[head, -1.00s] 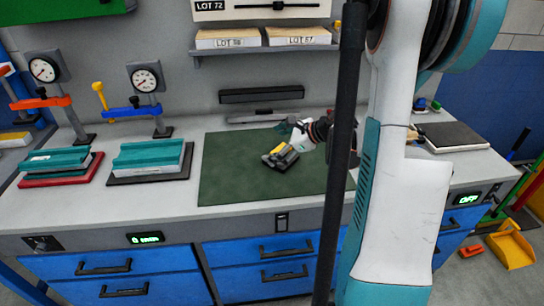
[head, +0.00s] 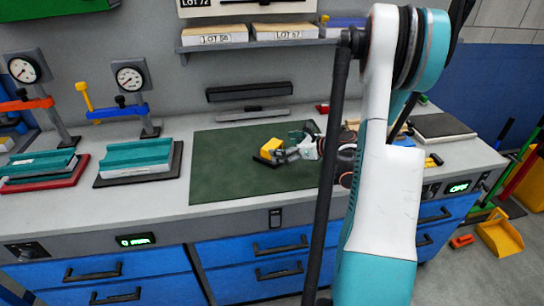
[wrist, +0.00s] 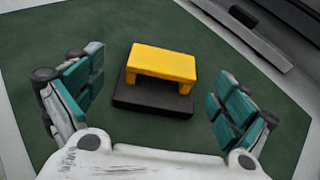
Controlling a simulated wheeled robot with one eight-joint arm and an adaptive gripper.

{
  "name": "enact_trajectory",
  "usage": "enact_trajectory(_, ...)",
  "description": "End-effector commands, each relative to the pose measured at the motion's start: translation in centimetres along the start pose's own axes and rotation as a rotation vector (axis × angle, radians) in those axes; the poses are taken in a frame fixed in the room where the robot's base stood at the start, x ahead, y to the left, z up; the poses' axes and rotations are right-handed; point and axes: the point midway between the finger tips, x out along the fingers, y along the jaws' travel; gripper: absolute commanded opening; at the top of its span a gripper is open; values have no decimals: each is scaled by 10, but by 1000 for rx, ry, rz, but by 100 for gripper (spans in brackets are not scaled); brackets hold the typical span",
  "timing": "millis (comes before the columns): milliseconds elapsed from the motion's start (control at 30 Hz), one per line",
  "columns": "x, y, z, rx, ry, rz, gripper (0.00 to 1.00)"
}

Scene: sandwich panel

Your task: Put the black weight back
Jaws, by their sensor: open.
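The black weight (wrist: 148,97) is a flat black block with a yellow bridge-shaped handle (wrist: 162,63) on top. It sits on the dark green mat (wrist: 110,25). In the head view the weight (head: 270,147) is near the middle of the mat, partly hidden by my fingers. My gripper (wrist: 154,92) is open, with one teal-padded finger at each side of the weight in the wrist view and clear gaps to both. In the head view my gripper (head: 288,150) is low over the mat, just right of the weight. Neither finger visibly touches it.
Teal blocks on a black base (head: 139,162) and a red base (head: 46,180) stand left of the mat, with dial gauges (head: 130,78) behind. A dark plate (head: 442,127) lies at the right.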

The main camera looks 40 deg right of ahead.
Motion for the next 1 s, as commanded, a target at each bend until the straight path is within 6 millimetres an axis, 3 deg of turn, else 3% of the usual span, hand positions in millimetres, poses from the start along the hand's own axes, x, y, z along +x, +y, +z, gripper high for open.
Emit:
enact_trajectory(233, 14, -1, -1, 0, 0, 1, 95)
enact_trajectory(533, 54, -4, -1, -1, 1, 1, 95)
enact_trajectory(767, 56, -5, 0, 0, 1, 0, 95)
enact_trajectory(867, 56, -5, 0, 0, 1, 0, 77)
enact_trajectory(1000, 56, -5, 0, 0, 1, 0, 45)
